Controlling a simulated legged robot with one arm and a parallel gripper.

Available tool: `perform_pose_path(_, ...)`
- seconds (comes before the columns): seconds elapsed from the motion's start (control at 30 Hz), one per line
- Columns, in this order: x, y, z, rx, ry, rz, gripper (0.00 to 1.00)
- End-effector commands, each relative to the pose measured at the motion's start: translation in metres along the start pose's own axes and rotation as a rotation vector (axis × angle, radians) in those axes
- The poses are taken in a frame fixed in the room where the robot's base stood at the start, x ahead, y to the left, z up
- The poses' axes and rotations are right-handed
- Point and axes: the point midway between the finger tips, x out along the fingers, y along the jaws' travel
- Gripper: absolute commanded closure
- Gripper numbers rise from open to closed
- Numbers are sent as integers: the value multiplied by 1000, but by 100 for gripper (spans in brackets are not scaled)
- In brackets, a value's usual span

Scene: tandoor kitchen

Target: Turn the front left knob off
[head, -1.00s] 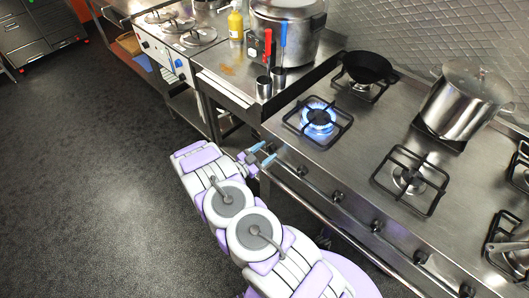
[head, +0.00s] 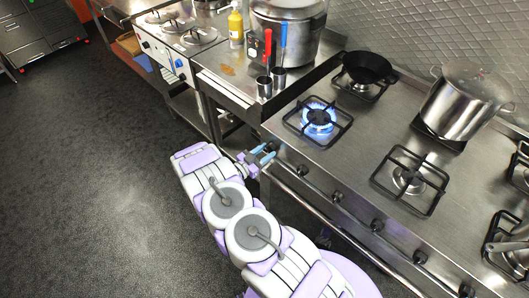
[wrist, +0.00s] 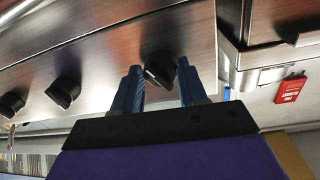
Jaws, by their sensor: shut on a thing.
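The front left knob (wrist: 158,72) is a dark knob on the steel front panel of the stove (head: 345,165). In the wrist view it sits between the two blue fingers of my gripper (wrist: 160,85), turned at a slant. My gripper is shut on it. In the head view my gripper (head: 264,155) is at the left end of the stove's front and largely hides this knob. The front left burner (head: 318,118) burns with a blue flame.
Other knobs (head: 337,196) run along the panel to the right, above a long front rail (head: 325,222). A black pan (head: 368,67) and a large steel pot (head: 465,103) stand on the rear burners. Open dark floor (head: 90,180) lies to the left.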

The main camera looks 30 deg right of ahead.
Motion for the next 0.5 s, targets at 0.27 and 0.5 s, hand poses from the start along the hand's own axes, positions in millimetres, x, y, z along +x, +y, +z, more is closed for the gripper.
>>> perform_pose_path(0.27,-1,0,0,-237,17,-7,88)
perform_pose_path(0.5,-1,-1,0,-464,35,-13,88)
